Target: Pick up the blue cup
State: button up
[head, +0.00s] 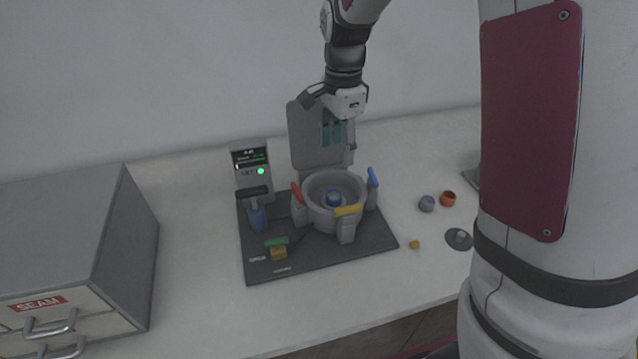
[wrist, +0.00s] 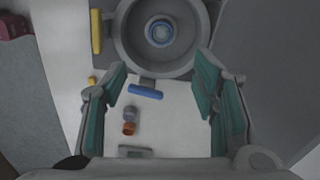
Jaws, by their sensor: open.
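A small round blue cup (head: 334,199) sits inside the grey ring-shaped bowl (head: 318,186) of the press. In the wrist view the blue cup (wrist: 160,31) shows from above, near the top edge, with a pale centre. My gripper (head: 338,140) is above and behind the bowl, in front of the upright grey lid. In the wrist view my gripper (wrist: 162,85) has its teal-padded fingers wide apart with nothing between them at the tips. The cup lies ahead of the fingers, apart from them.
The bowl carries red (head: 297,193), yellow (head: 348,210) and blue (head: 373,177) handles. The upright lid (head: 303,135) stands behind. A grey-purple cup (head: 427,203) and an orange cup (head: 448,198) stand right. A drawer cabinet (head: 70,250) is at left.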

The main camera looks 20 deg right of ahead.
aim_at(335, 194)
notch_tip(335, 194, down, 14)
jog(key=shift+w+a+r+p, duration=0.1)
jog(key=shift+w+p, duration=0.05)
jog(key=shift+p, duration=0.3)
grip_shut()
